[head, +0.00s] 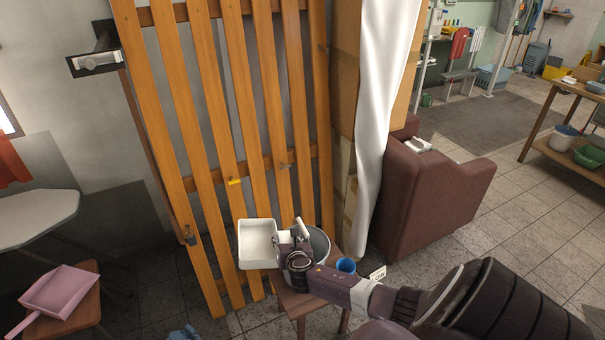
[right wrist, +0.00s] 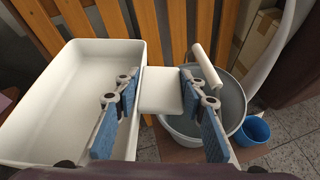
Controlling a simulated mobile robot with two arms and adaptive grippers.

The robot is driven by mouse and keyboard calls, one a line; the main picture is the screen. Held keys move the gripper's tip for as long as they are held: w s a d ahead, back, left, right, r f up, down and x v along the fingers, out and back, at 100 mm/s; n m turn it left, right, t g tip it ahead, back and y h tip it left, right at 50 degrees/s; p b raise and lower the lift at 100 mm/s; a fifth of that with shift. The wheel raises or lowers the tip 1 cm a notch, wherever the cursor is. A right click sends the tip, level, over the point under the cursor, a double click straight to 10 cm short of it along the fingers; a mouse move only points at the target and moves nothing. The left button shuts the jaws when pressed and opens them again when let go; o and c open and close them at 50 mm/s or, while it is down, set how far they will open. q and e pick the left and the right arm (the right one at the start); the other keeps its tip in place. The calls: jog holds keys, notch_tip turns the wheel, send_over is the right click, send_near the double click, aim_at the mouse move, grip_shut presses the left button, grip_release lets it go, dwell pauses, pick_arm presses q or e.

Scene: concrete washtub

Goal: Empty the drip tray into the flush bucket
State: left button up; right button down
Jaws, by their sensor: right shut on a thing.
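The white drip tray (head: 257,243) is a shallow rectangular pan, held out to the left of the bucket. In the right wrist view its rim and floor (right wrist: 75,100) fill the left side. My right gripper (head: 288,243) is shut on the tray's flat white tab, which sits between its blue-padded fingers (right wrist: 160,88). The tray looks about level; I cannot tell whether it holds liquid. The grey flush bucket (head: 320,245) stands upright on a small wooden stool, its white handle grip raised. It also shows behind the right finger (right wrist: 234,110). My left gripper is not visible.
A blue cup (head: 346,266) stands to the right of the bucket. Wooden slats (head: 238,110) rise close behind the tray. A brown armchair (head: 435,190) is at right. A pink dustpan (head: 60,290) lies on a stool at left. A small unclear blue thing (head: 184,333) shows at the bottom edge.

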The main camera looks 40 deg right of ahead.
jog(key=shift+s+d+r+p, duration=0.1)
jog(key=shift+d+r+p, duration=0.1)
jog(key=shift+r+p, duration=0.1)
notch_tip(320, 180, up, 5)
jog(key=p, duration=0.4)
jog(key=shift+f+p, duration=0.1)
jog(key=shift+p, duration=0.3)
jog(key=shift+a+f+b, duration=0.1)
jog(key=shift+f+b, duration=0.15)
jog(key=shift+b, duration=0.1)
jog(key=shift+n+h+b, duration=0.3)
jog(key=shift+h+b, duration=0.05)
jog(key=shift+h, duration=0.05)
jog(key=shift+r, duration=0.1)
